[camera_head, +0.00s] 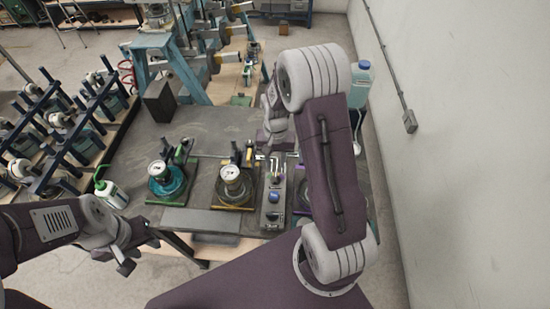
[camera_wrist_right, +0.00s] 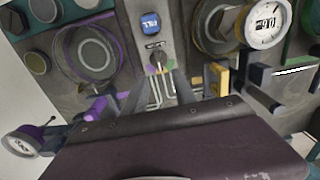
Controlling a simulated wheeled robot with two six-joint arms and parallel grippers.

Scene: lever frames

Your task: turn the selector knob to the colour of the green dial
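A grey control box (camera_head: 272,216) stands on the bench with a blue button (camera_head: 273,197). In the right wrist view, its dark selector knob (camera_wrist_right: 158,58) sits near the blue button (camera_wrist_right: 150,23), with small coloured marks beside it; its exact pointing is too small to tell. The green-framed dial (camera_head: 157,169) is at left, the yellow-framed dial (camera_head: 231,174) in the middle. A purple-framed dial (camera_wrist_right: 22,143) is mostly hidden by my arm in the head view. My right gripper (camera_wrist_right: 157,92) has its fingers apart, close to the knob, empty. My left gripper (camera_head: 140,255) is open, off the bench's front edge.
A blue-capped container (camera_head: 361,85) stands at the right by the wall. Racks of blue-posted equipment (camera_head: 70,120) fill the left.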

